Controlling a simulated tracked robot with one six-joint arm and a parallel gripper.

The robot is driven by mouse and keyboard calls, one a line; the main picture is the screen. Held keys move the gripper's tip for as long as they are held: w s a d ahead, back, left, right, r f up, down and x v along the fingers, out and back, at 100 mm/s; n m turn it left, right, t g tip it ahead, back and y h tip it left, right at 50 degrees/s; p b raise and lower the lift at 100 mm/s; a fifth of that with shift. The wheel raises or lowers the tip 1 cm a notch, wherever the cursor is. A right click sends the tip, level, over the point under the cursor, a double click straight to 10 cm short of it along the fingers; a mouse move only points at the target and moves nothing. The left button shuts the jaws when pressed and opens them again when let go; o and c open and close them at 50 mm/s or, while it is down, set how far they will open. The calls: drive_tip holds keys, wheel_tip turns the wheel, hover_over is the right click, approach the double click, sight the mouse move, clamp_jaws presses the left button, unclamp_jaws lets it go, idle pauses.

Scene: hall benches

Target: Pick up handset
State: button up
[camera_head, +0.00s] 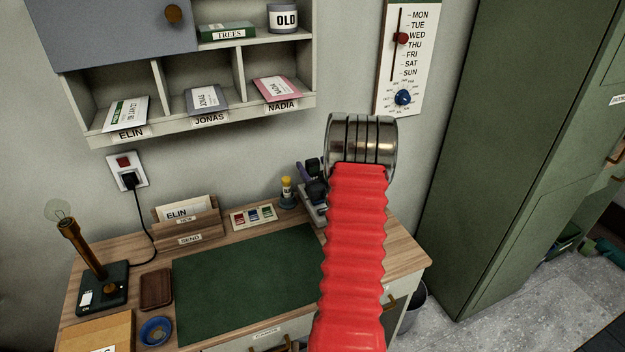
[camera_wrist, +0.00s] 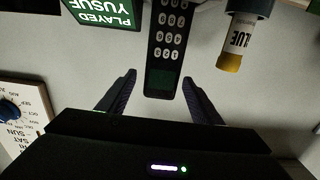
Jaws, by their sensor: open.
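The handset (camera_wrist: 168,38) is black with pale keys and a dark greenish screen. In the wrist view it shows upside down at the top middle. My gripper (camera_wrist: 159,79) is open, with one dark finger on each side of the handset's screen end in the picture. Gaps show between the handset and both fingers. Nothing is held. How deep the handset lies between the fingers cannot be told. In the head view my red arm sleeve covers much of that area. Dark and purple shapes beside the glue there are too small to tell apart.
A yellow-topped glue bottle (camera_wrist: 231,50) stands close beside the handset; it also shows in the head view (camera_head: 287,187). A green sign (camera_wrist: 108,12) is on the handset's other side. The desk (camera_head: 400,250) has a clear green mat (camera_head: 245,270). Pigeonhole shelves (camera_head: 215,128) hang above.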

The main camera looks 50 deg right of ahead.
drive_tip(key=shift+w+d, duration=0.2)
drive_tip(key=shift+w, duration=0.2)
clamp_jaws()
idle(0.9)
